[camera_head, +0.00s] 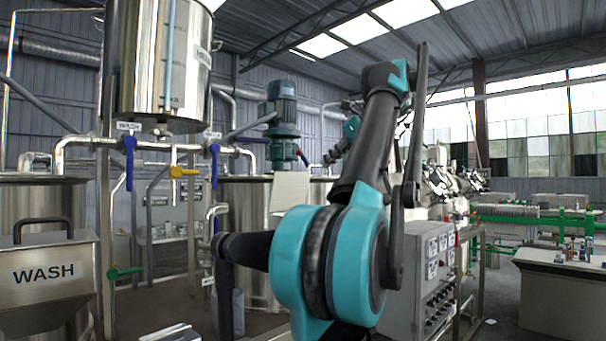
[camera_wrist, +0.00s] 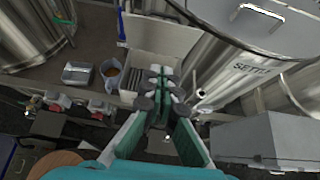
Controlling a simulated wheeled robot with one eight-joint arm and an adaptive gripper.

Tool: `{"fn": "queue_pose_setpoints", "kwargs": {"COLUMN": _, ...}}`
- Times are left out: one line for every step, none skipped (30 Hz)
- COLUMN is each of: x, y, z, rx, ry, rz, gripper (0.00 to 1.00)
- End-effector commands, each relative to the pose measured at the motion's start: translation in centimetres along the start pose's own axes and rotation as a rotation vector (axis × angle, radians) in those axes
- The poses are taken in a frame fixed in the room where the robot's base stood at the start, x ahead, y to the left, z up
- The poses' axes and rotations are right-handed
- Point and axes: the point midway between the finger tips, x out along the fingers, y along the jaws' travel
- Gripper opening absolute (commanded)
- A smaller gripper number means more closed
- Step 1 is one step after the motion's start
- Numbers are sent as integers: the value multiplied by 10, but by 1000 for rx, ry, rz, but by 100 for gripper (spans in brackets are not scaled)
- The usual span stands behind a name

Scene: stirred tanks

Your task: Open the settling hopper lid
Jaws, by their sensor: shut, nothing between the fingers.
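The settling hopper (camera_wrist: 225,78) is a shiny steel vessel at the upper right of the wrist view, and its label reads "SETTL", with the rest cut off. Its flat grey lid (camera_wrist: 225,14) lies over the top and looks closed, with a light bar handle (camera_wrist: 262,13) on it. The lid's far side is out of frame. My gripper (camera_wrist: 160,82) is shut and empty, left of the hopper and apart from the lid handle. In the head view my own arm fills the middle, and I cannot make out the settling hopper there.
A WASH hopper (camera_head: 50,275) with a black handle stands at the left. A steel tank (camera_head: 160,60) hangs above blue and yellow valves. A control cabinet (camera_head: 415,265) stands right of my arm. A cup (camera_wrist: 110,72) and an open box (camera_wrist: 160,40) lie near my gripper.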

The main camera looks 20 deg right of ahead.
Motion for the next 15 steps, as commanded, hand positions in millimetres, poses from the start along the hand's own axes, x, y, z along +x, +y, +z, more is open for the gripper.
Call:
{"fn": "queue_pose_setpoints", "kwargs": {"x": -4, "y": 0, "z": -6, "rx": 2, "ry": -21, "rz": -4, "gripper": 0}}
{"fn": "queue_pose_setpoints", "kwargs": {"x": -6, "y": 0, "z": -9, "rx": -1, "ry": -31, "rz": -5, "gripper": 0}}
{"fn": "queue_pose_setpoints", "kwargs": {"x": -6, "y": 0, "z": -11, "rx": -3, "ry": -43, "rz": -6, "gripper": 0}}
{"fn": "queue_pose_setpoints", "kwargs": {"x": -6, "y": 0, "z": -12, "rx": -4, "ry": -48, "rz": -6, "gripper": 0}}
{"fn": "queue_pose_setpoints", "kwargs": {"x": -6, "y": 1, "z": -12, "rx": -6, "ry": -52, "rz": -6, "gripper": 0}}
{"fn": "queue_pose_setpoints", "kwargs": {"x": -4, "y": 1, "z": -12, "rx": -7, "ry": -55, "rz": -5, "gripper": 0}}
{"fn": "queue_pose_setpoints", "kwargs": {"x": -2, "y": 1, "z": -12, "rx": -8, "ry": -56, "rz": -4, "gripper": 0}}
{"fn": "queue_pose_setpoints", "kwargs": {"x": 0, "y": 1, "z": -12, "rx": -8, "ry": -55, "rz": -3, "gripper": 0}}
{"fn": "queue_pose_setpoints", "kwargs": {"x": 5, "y": 1, "z": -12, "rx": -9, "ry": -55, "rz": -2, "gripper": 0}}
{"fn": "queue_pose_setpoints", "kwargs": {"x": 9, "y": 2, "z": -11, "rx": -9, "ry": -55, "rz": -2, "gripper": 0}}
{"fn": "queue_pose_setpoints", "kwargs": {"x": 14, "y": 2, "z": -11, "rx": -10, "ry": -55, "rz": -2, "gripper": 0}}
{"fn": "queue_pose_setpoints", "kwargs": {"x": 20, "y": 2, "z": -10, "rx": -10, "ry": -55, "rz": -1, "gripper": 0}}
{"fn": "queue_pose_setpoints", "kwargs": {"x": 26, "y": 2, "z": -10, "rx": -9, "ry": -54, "rz": 0, "gripper": 0}}
{"fn": "queue_pose_setpoints", "kwargs": {"x": 32, "y": 2, "z": -10, "rx": -10, "ry": -55, "rz": -1, "gripper": 0}}
{"fn": "queue_pose_setpoints", "kwargs": {"x": 40, "y": 2, "z": -9, "rx": -10, "ry": -55, "rz": 0, "gripper": 0}}
